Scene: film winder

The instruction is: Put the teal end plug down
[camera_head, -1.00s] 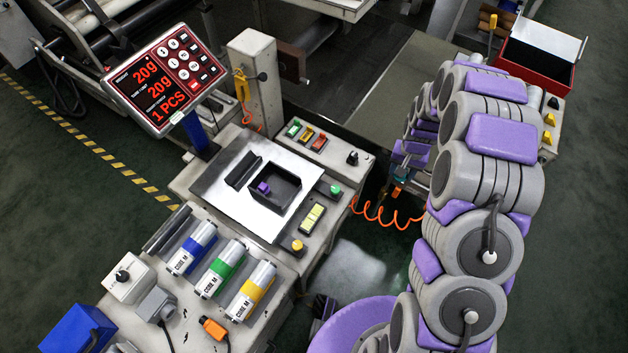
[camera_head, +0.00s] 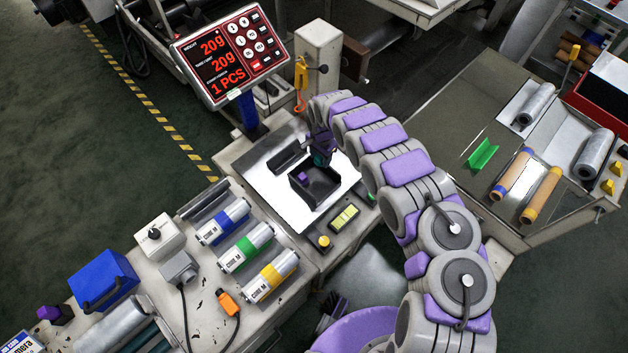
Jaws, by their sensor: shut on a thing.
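My gripper (camera_head: 320,148) points down over the scale and is shut on the teal end plug (camera_head: 321,159), which is small and partly hidden by the fingers. The plug is over the back edge of a black open tray (camera_head: 322,193); I cannot tell whether it touches the tray. The tray stands on the scale's bright metal plate (camera_head: 262,182). A purple plug (camera_head: 303,176) lies inside the tray, toward its left. The scale display (camera_head: 232,55) reads 20g, 20g and 1 PCS.
A dark angled holder (camera_head: 285,157) lies left of the tray. Several labelled cores, including a green one (camera_head: 246,248), lie on the front bench. A blue box (camera_head: 103,280) stands at lower left. A grey post (camera_head: 318,55) rises behind the scale. Film rolls (camera_head: 535,103) lie on the right table.

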